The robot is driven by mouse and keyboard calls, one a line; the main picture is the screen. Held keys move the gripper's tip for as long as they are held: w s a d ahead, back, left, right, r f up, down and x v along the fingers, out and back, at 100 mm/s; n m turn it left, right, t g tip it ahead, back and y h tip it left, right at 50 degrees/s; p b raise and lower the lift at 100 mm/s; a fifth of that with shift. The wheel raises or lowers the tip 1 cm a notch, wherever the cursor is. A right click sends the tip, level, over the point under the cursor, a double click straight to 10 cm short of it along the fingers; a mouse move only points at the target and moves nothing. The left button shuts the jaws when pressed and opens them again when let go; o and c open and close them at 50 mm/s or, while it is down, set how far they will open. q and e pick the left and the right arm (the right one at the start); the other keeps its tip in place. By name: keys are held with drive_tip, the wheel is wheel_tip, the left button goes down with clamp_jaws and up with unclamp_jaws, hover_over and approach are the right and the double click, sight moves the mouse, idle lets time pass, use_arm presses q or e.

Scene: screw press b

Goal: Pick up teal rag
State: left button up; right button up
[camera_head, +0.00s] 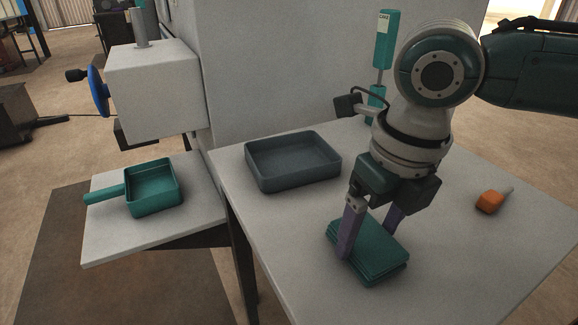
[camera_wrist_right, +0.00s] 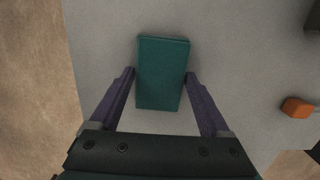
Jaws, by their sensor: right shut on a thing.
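The teal rag (camera_head: 378,257) is a folded, layered rectangular block near the front of the grey table. It also shows in the right wrist view (camera_wrist_right: 162,75), flat between the two fingers. My right gripper (camera_head: 368,240) comes down from above with its purple fingers on opposite sides of the rag. It is shut on the rag; in the right wrist view the fingertips (camera_wrist_right: 160,76) touch its left and right edges. The rag appears to rest on the table or very close to it. My left gripper is not in view.
A dark grey tray (camera_head: 293,163) stands on the table left of my right gripper. An orange-handled tool (camera_head: 489,202) lies at the right. A teal pan with a handle (camera_head: 153,188) sits on the lower plate at left, beneath the press.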

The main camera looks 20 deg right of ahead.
sight(368, 237)
drive_tip(key=shift+r, duration=0.1)
drive_tip(key=c, duration=0.4)
wheel_tip(368, 237, up, 20)
drive_tip(key=p, duration=0.3)
drive_tip(key=shift+p, duration=0.3)
drive_tip(key=o, duration=1)
drive_tip(key=c, duration=1)
